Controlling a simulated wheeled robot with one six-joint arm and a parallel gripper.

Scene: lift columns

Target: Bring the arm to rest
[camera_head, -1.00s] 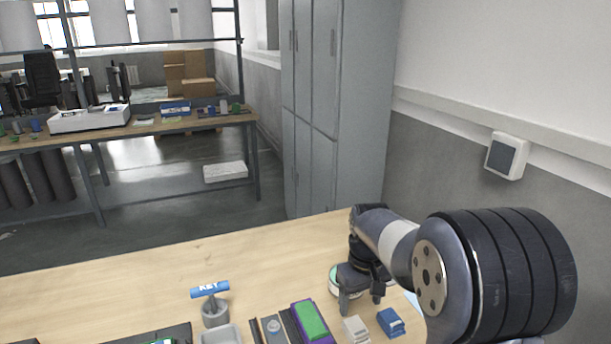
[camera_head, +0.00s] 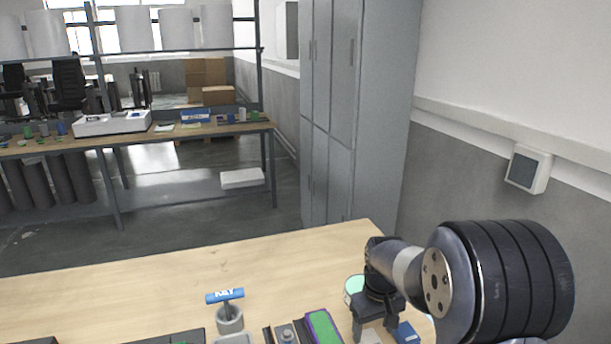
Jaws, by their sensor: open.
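My arm reaches in from the right of the head view, over the right side of the wooden table (camera_head: 150,280). My gripper (camera_head: 379,332) points down near the table's right end, with its two dark fingers apart and nothing visible between them. A round green-topped item (camera_head: 354,286) is just behind and left of it, partly hidden by the gripper. A blue item (camera_head: 406,333) and a grey-white item (camera_head: 369,338) lie close by the fingers. Whether the fingers touch either cannot be told.
A green and purple block (camera_head: 323,326) lies left of the gripper. Grey lockers (camera_head: 340,120) and a second workbench (camera_head: 200,130) stand beyond. The table's left and back are clear.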

